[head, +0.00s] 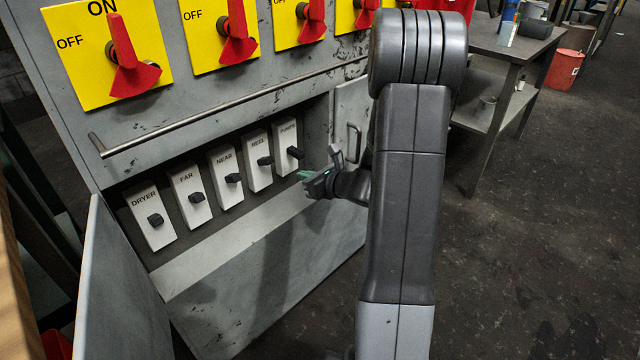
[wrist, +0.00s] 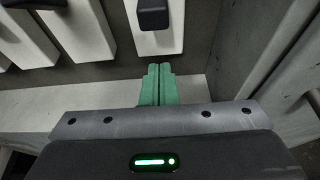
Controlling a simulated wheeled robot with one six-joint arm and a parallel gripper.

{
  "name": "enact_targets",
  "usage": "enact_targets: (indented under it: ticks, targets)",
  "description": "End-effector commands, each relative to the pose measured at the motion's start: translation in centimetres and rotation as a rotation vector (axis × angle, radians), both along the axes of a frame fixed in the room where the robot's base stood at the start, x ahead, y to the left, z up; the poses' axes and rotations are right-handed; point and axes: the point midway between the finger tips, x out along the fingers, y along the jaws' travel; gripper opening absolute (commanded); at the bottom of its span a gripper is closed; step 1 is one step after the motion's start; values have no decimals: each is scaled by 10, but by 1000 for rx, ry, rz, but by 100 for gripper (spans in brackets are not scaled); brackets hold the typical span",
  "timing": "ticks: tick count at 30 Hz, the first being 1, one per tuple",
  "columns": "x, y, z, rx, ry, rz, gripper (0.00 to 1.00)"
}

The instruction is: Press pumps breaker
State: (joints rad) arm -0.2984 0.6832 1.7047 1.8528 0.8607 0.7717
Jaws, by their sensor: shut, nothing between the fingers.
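The pumps breaker (head: 288,146) is the rightmost white switch in the cabinet's lower row, labelled PUMPS, with a black toggle (head: 296,153). In the wrist view the black toggle (wrist: 153,14) of a white breaker (wrist: 157,42) shows at the top edge, partly cut off. My gripper (head: 304,175) is just below and right of the pumps breaker in the head view. Its green fingertips (wrist: 158,84) are together with nothing between them. They point toward the lower end of the white breaker, apart from the toggle; whether they touch the panel I cannot tell.
Breakers labelled REEL (head: 258,163), NEAR (head: 224,178), FAR (head: 192,197) and DRYER (head: 151,216) stand to the left. An open cabinet door (head: 120,290) is at left, another (head: 352,120) at right near my arm. A metal rail (head: 220,110) runs above, below red-handled switches (head: 128,62).

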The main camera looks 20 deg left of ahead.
Motion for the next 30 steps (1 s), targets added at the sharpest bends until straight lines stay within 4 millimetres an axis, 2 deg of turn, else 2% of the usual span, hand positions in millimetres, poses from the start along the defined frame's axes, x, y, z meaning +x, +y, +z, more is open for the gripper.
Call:
enact_targets:
  ticks: [1,3,9,30]
  targets:
    - [0,-1,13,3,-7,0,0]
    - [0,-2,22,1,-6,-1,0]
    - [0,-3,38,1,-2,-2,0]
    - [-1,-3,46,-22,8,-2,0]
